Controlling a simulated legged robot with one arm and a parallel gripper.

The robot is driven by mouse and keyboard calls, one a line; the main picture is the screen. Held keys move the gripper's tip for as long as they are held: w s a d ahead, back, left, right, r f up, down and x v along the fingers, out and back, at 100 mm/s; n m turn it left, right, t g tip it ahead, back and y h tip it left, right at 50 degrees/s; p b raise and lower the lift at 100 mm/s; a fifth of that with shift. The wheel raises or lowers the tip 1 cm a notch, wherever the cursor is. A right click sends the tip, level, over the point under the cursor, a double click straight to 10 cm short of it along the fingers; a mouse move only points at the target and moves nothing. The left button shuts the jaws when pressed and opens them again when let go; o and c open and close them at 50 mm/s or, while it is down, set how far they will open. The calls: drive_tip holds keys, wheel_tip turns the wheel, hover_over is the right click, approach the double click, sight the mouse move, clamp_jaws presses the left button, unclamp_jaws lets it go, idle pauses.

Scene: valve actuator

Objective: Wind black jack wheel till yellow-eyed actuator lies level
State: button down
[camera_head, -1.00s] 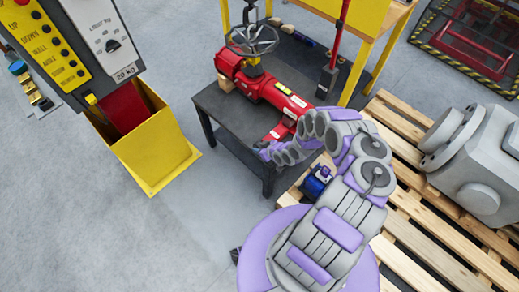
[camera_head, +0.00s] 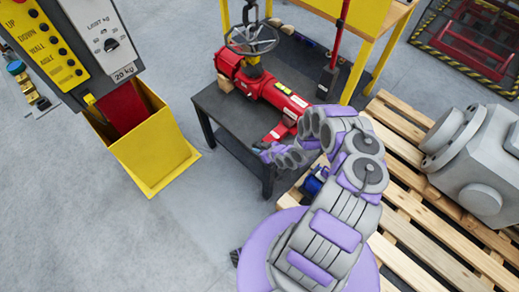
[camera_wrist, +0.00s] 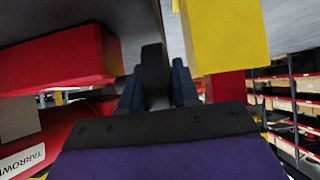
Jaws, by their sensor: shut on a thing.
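The red actuator (camera_head: 275,95) lies along the dark table, with a yellow part (camera_head: 252,67) and a grey handwheel (camera_head: 251,38) over its far end. I cannot tell its exact tilt. My gripper (camera_head: 262,150) is at the table's near edge, partly covered by my forearm, beside a small red part (camera_head: 276,131). In the wrist view my gripper (camera_wrist: 157,90) is shut, its two dark fingers on either side of an upright black piece (camera_wrist: 154,72). This looks like the edge of the black jack wheel; the rest of the wheel is hidden.
The dark table (camera_head: 222,112) stands beside a wooden pallet (camera_head: 415,225) with a grey machine (camera_head: 485,155). A yellow bin (camera_head: 155,150) under a control panel (camera_head: 75,45) is at left. Open floor lies between bin and table. A red block (camera_wrist: 55,62) is close at left in the wrist view.

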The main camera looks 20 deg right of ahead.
drive_tip(key=shift+f+t+b, duration=0.1)
drive_tip(key=shift+t+b, duration=0.3)
drive_tip(key=shift+b, duration=0.15)
idle(4.6)
drive_tip(key=c, duration=0.9)
unclamp_jaws()
drive_tip(key=shift+d, duration=0.1)
drive_tip(key=v, duration=0.5)
drive_tip(key=p+v, duration=0.1)
drive_tip(key=v, duration=1.1)
drive_tip(key=shift+s+d+p, duration=0.1)
drive_tip(key=shift+d+p, duration=0.2)
drive_tip(key=shift+d, duration=0.05)
